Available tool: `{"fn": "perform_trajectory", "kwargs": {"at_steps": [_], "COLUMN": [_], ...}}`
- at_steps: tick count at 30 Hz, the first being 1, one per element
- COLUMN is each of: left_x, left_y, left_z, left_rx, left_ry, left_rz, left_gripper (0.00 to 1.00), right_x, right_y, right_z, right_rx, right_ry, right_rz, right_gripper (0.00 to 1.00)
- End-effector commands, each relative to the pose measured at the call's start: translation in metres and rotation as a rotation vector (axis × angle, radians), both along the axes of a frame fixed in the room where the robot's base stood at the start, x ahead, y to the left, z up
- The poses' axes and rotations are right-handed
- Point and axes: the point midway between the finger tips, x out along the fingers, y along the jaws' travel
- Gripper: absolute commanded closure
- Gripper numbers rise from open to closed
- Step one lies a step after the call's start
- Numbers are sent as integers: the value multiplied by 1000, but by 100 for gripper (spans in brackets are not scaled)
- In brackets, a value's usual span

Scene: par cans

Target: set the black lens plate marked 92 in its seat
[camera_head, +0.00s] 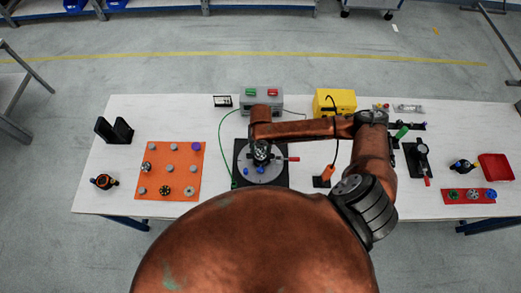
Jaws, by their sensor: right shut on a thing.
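My right gripper (262,153) is over the round grey disc (273,176) of a black-based fixture (242,157) in the middle of the table. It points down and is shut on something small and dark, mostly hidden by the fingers. I cannot read a number on it, nor tell whether it touches the disc. Small blue parts show on the disc, and a red handle (292,159) sticks out to its right. No plate marked 92 can be picked out at this size. My left gripper is not in view.
An orange mat (155,154) with several small round pieces lies left. A grey box (262,98) with red and green tops and a yellow case (335,100) stand behind. A red strip (445,200) with discs, a red bin (496,167) and a black clamp stand (417,160) are right.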

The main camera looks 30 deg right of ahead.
Motion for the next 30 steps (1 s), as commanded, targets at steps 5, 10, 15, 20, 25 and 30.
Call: {"fn": "perform_trajectory", "kwargs": {"at_steps": [5, 10, 15, 20, 25, 30], "left_x": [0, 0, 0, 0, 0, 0], "left_y": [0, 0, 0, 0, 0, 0], "left_z": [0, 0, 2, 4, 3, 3], "left_rx": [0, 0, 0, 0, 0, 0], "left_ry": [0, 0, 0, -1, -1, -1], "left_rz": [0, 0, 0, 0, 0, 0], "left_gripper": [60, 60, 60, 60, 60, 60], "right_x": [0, 0, 0, 0, 0, 0], "right_y": [0, 0, 0, 0, 0, 0], "right_z": [0, 0, -1, -2, -2, -2], "right_rx": [0, 0, 0, 1, 0, 0], "right_ry": [0, 0, 0, 1, 0, 0], "right_rz": [0, 0, 0, 0, 0, 0], "right_gripper": [82, 82, 82, 82, 82, 59]}}
